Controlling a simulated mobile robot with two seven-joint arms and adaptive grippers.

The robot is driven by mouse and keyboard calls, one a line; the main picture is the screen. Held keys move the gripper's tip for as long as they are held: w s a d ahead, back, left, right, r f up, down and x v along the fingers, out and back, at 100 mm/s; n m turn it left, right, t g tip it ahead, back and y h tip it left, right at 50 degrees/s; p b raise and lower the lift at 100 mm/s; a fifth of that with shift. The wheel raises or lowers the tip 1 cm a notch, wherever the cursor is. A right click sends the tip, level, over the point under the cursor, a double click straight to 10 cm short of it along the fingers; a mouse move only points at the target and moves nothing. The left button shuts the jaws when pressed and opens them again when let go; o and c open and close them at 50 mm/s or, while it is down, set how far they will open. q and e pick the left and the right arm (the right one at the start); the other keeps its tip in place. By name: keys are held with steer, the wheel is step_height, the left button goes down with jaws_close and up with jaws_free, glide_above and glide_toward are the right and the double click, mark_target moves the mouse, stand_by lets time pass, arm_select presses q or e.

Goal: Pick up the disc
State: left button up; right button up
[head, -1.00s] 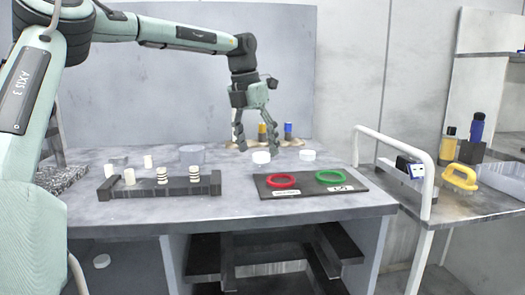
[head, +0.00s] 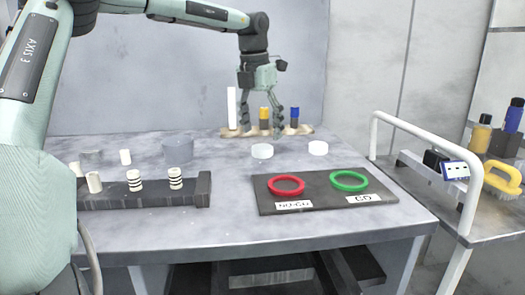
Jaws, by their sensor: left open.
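Two white discs lie flat on the grey table top. One disc (head: 262,151) is near the middle, and the other disc (head: 318,148) is to its right. My left gripper (head: 263,128) hangs from above with its fingers pointing down and spread apart. It is open and empty, and in the picture its fingertips are just above the middle disc, with a gap between them. I cannot tell its exact height. My right gripper is out of view.
A black board with a red ring (head: 286,186) and a green ring (head: 348,180) lies in front of the discs. A dark rack (head: 203,190) with white cylinders is at left. Blue- and yellow-topped bottles (head: 295,117) stand behind. A cart with a white rail (head: 420,128) is at right.

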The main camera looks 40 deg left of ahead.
mark_target(262, 147)
arm_select(q)
steer(key=f, duration=0.4)
steer(key=shift+w+a+f, duration=0.1)
steer(key=shift+w+f, duration=0.1)
steer(key=shift+c, duration=0.4)
steer(key=c, duration=1.2)
steer(key=shift+c, duration=0.3)
steer(key=shift+r, duration=0.15)
